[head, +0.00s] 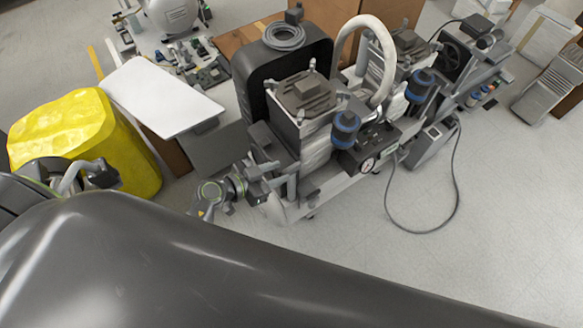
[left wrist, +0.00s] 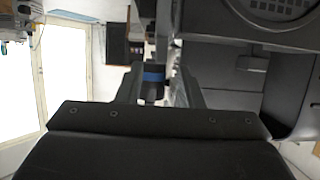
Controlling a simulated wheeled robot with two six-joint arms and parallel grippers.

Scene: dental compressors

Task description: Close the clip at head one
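The dental compressor unit has a near square grey head (head: 305,92) and a farther grey head (head: 410,42). Which of them is head one I cannot tell, and I cannot make out the clip. My left gripper (head: 268,178) is at the left side of the near head's housing, low down; contact cannot be told. In the left wrist view my gripper's two fingers (left wrist: 160,88) stand apart. A dark cylinder with a blue band (left wrist: 153,77) shows in the gap between them, seemingly beyond the tips. My right gripper is not in view.
A yellow container (head: 85,135) and a white-topped board (head: 160,95) stand left of the compressor. A blue-banded filter (head: 345,128), a pressure gauge (head: 368,165) and a curved pale hose (head: 375,45) are close by.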

